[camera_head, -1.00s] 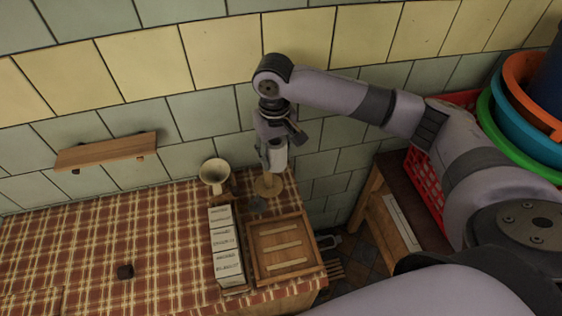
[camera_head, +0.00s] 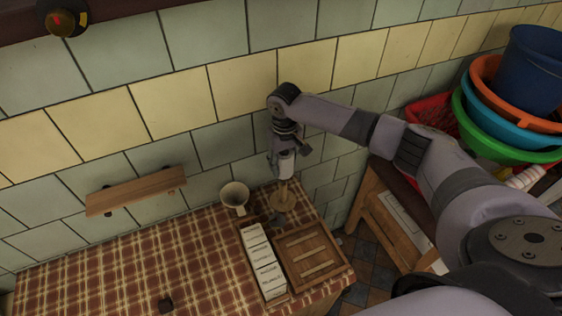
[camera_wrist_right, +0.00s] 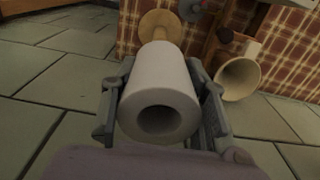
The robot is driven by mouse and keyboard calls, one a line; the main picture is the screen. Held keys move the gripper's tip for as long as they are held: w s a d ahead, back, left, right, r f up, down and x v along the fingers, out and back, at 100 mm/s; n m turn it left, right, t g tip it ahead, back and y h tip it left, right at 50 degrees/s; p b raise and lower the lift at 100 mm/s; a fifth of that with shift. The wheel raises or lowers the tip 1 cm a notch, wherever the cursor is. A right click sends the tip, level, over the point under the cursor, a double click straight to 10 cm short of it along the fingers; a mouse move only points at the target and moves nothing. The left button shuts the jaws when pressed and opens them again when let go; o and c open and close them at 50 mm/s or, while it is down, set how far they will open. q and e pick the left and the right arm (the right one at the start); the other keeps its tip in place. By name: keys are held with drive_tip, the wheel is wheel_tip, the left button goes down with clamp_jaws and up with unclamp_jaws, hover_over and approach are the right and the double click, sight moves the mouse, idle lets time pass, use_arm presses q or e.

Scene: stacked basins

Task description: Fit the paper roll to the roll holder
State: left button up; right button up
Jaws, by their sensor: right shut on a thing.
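The white paper roll (camera_head: 286,166) is held upright in my right gripper (camera_head: 285,155), above the far right corner of the table. The roll holder (camera_head: 283,202) has a round wooden base, and a short length of its post shows under the roll. In the right wrist view the paper roll (camera_wrist_right: 160,80) sits between both fingers of the gripper (camera_wrist_right: 162,108), its open end facing the camera. The roll holder (camera_wrist_right: 160,20) shows beyond it. No post shows in the dark hole, and I cannot tell whether the roll is around the post tip. My left gripper is out of view.
A mug (camera_head: 235,196) stands left of the holder. A box of white packets (camera_head: 261,262) and a wooden tray (camera_head: 290,276) lie in front. Stacked basins (camera_head: 510,125) stand at right; a shelf (camera_head: 136,192) is on the tiled wall.

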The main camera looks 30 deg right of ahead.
sight(283, 193)
drive_tip(key=shift+w+d, duration=0.1)
drive_tip(key=shift+w+r+p, duration=0.1)
drive_tip(key=shift+p, duration=0.65)
drive_tip(key=shift+f+b, duration=0.55)
drive_tip(key=shift+f, duration=0.4)
drive_tip(key=shift+f+b, duration=0.6)
drive_tip(key=shift+f, duration=1.1)
drive_tip(key=shift+s+p, duration=0.2)
drive_tip(key=shift+p, duration=0.35)
drive_tip(key=shift+f+b, duration=2.8)
drive_tip(key=shift+f, duration=2.2)
